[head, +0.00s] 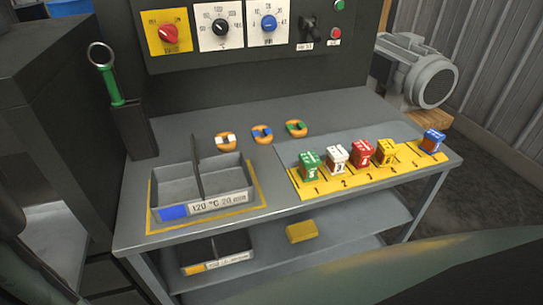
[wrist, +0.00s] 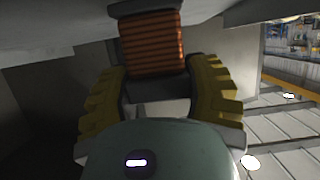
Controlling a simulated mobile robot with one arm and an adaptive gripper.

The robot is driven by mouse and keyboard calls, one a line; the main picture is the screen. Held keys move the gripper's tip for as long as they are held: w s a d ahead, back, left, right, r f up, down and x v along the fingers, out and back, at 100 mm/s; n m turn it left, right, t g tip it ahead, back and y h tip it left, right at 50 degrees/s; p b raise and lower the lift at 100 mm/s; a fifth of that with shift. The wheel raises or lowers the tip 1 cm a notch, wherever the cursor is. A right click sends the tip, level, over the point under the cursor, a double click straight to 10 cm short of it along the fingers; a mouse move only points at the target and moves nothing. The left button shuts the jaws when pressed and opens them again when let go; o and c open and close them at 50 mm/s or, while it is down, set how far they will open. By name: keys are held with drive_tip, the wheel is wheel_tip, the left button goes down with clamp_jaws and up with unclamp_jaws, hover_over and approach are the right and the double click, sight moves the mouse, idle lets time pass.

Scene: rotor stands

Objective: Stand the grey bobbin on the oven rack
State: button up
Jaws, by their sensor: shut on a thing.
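My gripper (wrist: 158,78) shows in the wrist view, its two yellow ridged fingers closed on the bobbin from both sides. The bobbin has copper-brown windings (wrist: 152,42), with a dark grey end between the fingers. Its far end reaches up to a pale grey surface at the top of the picture, and I cannot tell whether they touch. Grey walls stand close around the gripper. I cannot make out the oven rack for certain in either view. The gripper and the bobbin are not in the head view.
In the head view, a divided grey tray (head: 204,207) stands on the workbench (head: 195,130). Three small rings lie behind it. A yellow numbered strip (head: 310,190) carries several coloured blocks. A green-handled tool (head: 110,87) stands at the left, and a motor (head: 418,75) at the right.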

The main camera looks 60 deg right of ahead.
drive_tip(key=shift+w+f, duration=0.1)
drive_tip(key=shift+f, duration=0.2)
drive_tip(key=shift+d, duration=0.1)
drive_tip(key=shift+f+b, duration=0.2)
drive_tip(key=shift+b, duration=0.15)
drive_tip(key=o, duration=1.3)
drive_tip(key=shift+r, duration=0.15)
drive_tip(key=shift+r+p, duration=0.2)
drive_tip(key=shift+p, duration=0.3)
drive_tip(key=shift+s+d+r, duration=0.1)
drive_tip(key=shift+s+d, duration=0.25)
drive_tip(key=shift+d, duration=0.15)
drive_tip(key=b+v, duration=0.2)
drive_tip(key=v, duration=0.8)
drive_tip(key=shift+s+d+r+b, duration=0.15)
drive_tip(key=shift+s+d+b, duration=0.1)
drive_tip(key=shift+b, duration=0.05)
